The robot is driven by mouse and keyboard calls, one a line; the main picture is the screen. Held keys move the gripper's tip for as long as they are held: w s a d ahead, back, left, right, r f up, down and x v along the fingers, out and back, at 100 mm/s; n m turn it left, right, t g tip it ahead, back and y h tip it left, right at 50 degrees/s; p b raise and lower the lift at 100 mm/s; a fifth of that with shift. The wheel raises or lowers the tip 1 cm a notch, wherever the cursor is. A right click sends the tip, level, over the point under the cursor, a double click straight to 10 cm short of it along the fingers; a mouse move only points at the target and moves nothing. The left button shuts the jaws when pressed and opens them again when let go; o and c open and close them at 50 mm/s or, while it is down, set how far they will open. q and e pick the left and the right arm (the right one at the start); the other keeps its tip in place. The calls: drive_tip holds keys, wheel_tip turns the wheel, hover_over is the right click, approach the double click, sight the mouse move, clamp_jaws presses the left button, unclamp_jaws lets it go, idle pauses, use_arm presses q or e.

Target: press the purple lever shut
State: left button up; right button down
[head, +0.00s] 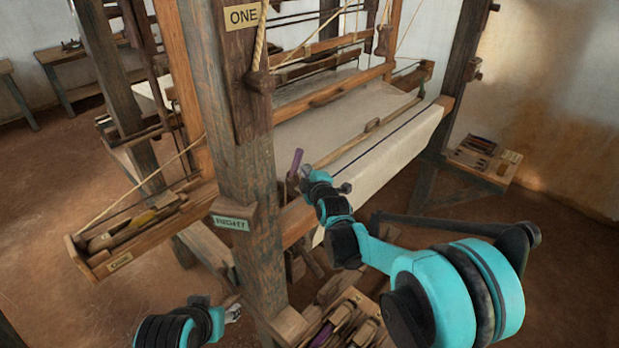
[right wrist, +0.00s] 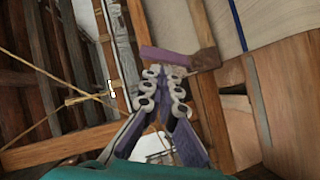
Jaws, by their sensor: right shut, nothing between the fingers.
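The purple lever (head: 296,163) stands up steeply beside the front post, at the near edge of the loom's cloth. In the right wrist view the lever (right wrist: 163,56) runs across just beyond my fingertips, with its right end at a brown wooden block. My right gripper (head: 306,176) is shut and empty, close beside the lever. In the right wrist view its fingertips (right wrist: 164,74) are together just below the lever; I cannot tell whether they touch it. My left gripper (head: 233,313) is low at the bottom, left of the post's foot, too small to read.
The thick post (head: 240,170) with signs ONE and RIGHT stands left of the lever. White cloth (head: 390,155) spreads behind my right gripper. A wooden tray (head: 85,256) with shuttles juts out at left. A box of wooden tools (head: 345,325) lies below.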

sight(298, 159)
drive_tip(key=x, duration=0.6)
drive_tip(key=shift+b, duration=0.3)
drive_tip(key=shift+w+d+m+g+p, duration=0.35)
drive_tip(key=shift+d+m+g, duration=0.1)
drive_tip(key=shift+m+g, duration=0.15)
idle(0.3)
drive_tip(key=m+g, duration=0.1)
drive_tip(key=w+d+f+m+g+y+p, duration=0.1)
drive_tip(key=shift+w+d+m+y, duration=0.3)
drive_tip(key=shift+w+d+f+m+g+y, duration=0.4)
drive_tip(key=shift+f+m+g+y, duration=0.15)
drive_tip(key=shift+m+g, duration=0.2)
drive_tip(key=shift+w+d+f+m+g+y, duration=0.25)
drive_tip(key=shift+f+m+g+y, duration=0.3)
drive_tip(key=shift+f+m+g, duration=0.15)
drive_tip(key=shift+w+f, duration=0.1)
drive_tip(key=shift+f, duration=0.2)
drive_tip(key=shift+d, duration=0.1)
